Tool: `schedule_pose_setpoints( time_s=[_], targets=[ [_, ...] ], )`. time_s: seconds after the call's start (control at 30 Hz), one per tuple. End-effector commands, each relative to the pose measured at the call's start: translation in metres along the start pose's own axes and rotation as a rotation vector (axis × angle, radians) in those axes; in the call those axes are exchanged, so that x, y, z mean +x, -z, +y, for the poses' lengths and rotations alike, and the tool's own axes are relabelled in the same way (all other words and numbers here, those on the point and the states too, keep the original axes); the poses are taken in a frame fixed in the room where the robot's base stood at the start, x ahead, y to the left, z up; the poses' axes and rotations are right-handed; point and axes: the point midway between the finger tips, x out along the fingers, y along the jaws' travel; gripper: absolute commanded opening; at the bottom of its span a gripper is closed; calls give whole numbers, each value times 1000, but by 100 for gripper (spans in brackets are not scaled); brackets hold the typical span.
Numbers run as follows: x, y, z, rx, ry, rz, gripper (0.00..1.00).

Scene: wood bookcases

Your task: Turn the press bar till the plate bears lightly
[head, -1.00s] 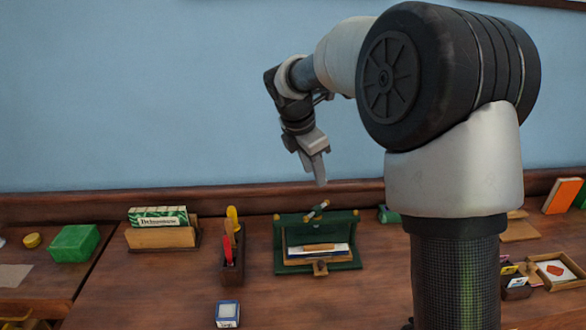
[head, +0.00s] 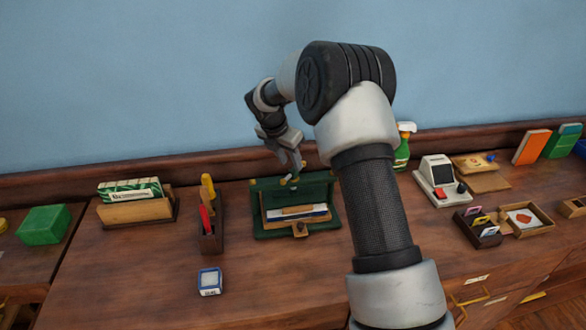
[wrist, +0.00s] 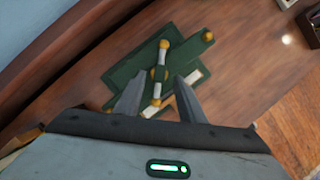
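The green press (head: 265,186) stands on the wooden bench near the back wall. Its press bar (head: 289,180) has brass knobs at its ends and sits on top of the press. In the wrist view the bar (wrist: 161,58) runs lengthwise between the two fingers and looks a little beyond them. A wooden board and white-edged sheets (head: 297,213) lie within the press. The plate cannot be told apart, nor whether it touches them. My gripper (head: 292,168) points down just above the bar, fingers apart and empty. Contact with the bar cannot be seen.
Left of the press stand a wooden holder with red and yellow-handled tools (head: 210,236) and a card box (head: 137,210). A small blue-and-white box (head: 210,281) lies in front. A white device (head: 440,180) and trays stand right. The front bench is mostly clear.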

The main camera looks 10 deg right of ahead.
Motion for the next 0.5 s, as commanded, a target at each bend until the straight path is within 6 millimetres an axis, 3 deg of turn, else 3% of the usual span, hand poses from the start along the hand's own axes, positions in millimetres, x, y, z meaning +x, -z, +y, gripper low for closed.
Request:
schedule_pose_setpoints(
  time_s=[0.2,0.5],
  targets=[
    [36,0,-1,2,2,1,36],
    [49,0,0,1,0,0,36]
  ],
)
